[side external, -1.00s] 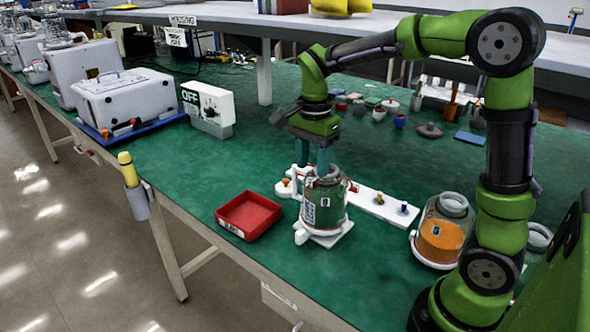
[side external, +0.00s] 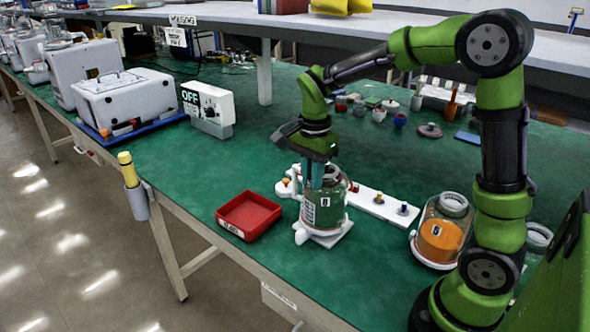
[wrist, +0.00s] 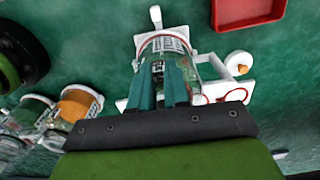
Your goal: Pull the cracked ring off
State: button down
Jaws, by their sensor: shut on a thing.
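A clear canister (side external: 323,212) with green contents and a small label stands upright on a white base at the middle of the bench. It also shows in the wrist view (wrist: 180,48). My gripper (side external: 315,188) points down at the canister's mouth, its two teal fingers close together. In the wrist view the fingertips (wrist: 160,76) reach over the mouth. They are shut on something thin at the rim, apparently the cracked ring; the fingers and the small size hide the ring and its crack.
A red tray (side external: 248,216) lies left of the canister. A white strip (side external: 375,203) with small knobs runs behind it to the right. A canister with orange contents (side external: 441,236) stands at the right. A control box reading OFF (side external: 207,104) stands further back left. Green bench around the tray is clear.

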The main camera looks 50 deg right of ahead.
jog(key=shift+r, duration=1.7)
dwell(1.5)
notch_tip(320, 180, up, 7)
jog(key=shift+f, duration=0.15)
dwell(1.7)
jog(key=shift+r, duration=0.25)
